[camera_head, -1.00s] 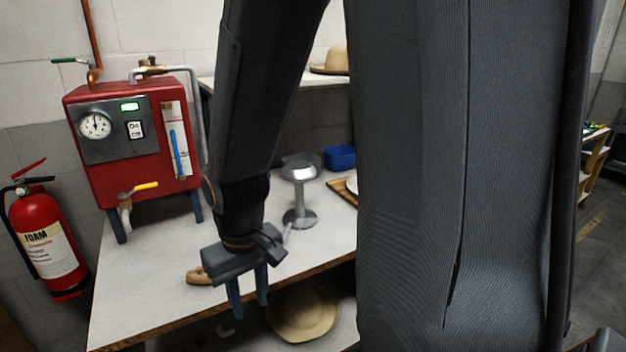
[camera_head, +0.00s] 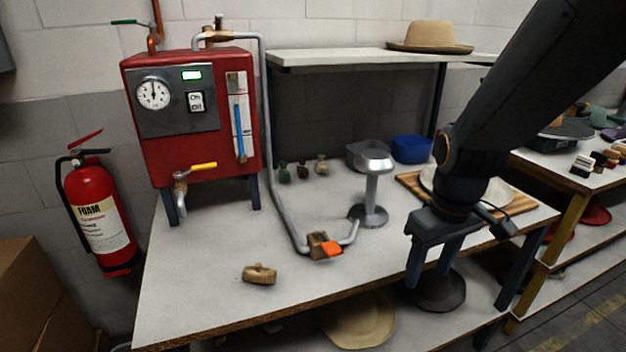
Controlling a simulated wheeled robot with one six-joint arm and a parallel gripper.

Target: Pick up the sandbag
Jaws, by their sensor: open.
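A small tan object (camera_head: 260,274), which looks like a tied sandbag lying on its side, is on the front left part of the white table (camera_head: 205,262). Three small sack-like shapes stand farther back: a tan one (camera_head: 322,165), a dark brown one (camera_head: 302,170) and a dark green one (camera_head: 284,173). They are too small to tell surely what they are. My gripper (camera_head: 430,270) is open and empty, fingers pointing down near the table's front edge. It is well to the right of the front tan object and touches none of the sacks.
A red boiler (camera_head: 190,130) stands back left, with a grey pipe running to an orange-handled fitting (camera_head: 325,247). A metal stand (camera_head: 372,190), blue bin (camera_head: 411,149) and wooden board (camera_head: 515,203) are on the table. The front left tabletop is mostly clear.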

